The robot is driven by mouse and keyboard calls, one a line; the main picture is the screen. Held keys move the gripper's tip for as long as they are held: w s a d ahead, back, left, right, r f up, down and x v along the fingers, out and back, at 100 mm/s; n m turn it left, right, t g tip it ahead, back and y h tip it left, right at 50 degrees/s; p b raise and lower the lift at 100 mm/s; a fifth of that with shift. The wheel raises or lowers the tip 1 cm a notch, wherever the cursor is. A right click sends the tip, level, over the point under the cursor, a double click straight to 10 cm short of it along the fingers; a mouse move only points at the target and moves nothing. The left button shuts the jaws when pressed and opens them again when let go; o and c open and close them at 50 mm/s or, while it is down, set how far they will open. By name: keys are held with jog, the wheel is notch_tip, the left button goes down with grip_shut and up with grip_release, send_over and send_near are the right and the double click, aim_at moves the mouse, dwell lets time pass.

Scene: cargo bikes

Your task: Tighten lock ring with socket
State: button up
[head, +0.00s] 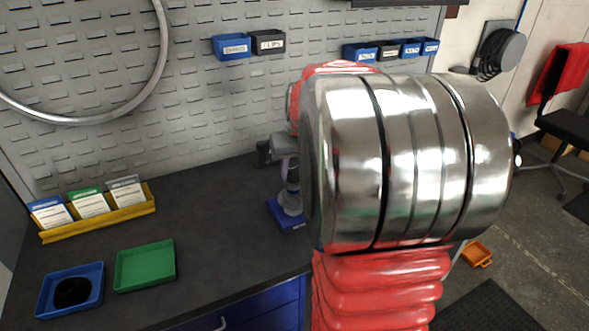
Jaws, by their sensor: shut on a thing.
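My gripper (275,151) shows only in part, small and dark grey, at the left edge of my own large arm. It is shut on a slim grey-violet piece (289,172), which looks like the socket tool and points down. Below it a pale grey rounded part (290,202) sits over a blue block (287,216) on the dark bench. I cannot tell whether the socket touches this part. The lock ring cannot be made out.
On the bench (215,228) stand a green tray (145,265), a blue tray (98,291) with a black round thing, and a yellow card holder (100,217). Small bins (231,47) and a wheel rim (160,55) hang on the grey panel. The bench's middle left is clear.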

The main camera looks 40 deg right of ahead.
jog(key=shift+f, duration=0.4)
dwell(0.6)
dwell(0.3)
jog(key=o, duration=0.6)
jog(key=shift+c, duration=0.2)
grip_shut()
jog(key=shift+f, duration=0.1)
jog(key=shift+a+f+m+g+h, duration=0.1)
jog(key=shift+m+g+h, duration=0.35)
jog(key=shift+m, duration=1.15)
jog(key=shift+f+m+g+h, duration=0.1)
jog(key=shift+m+g+h, duration=0.35)
jog(key=shift+m, duration=1.15)
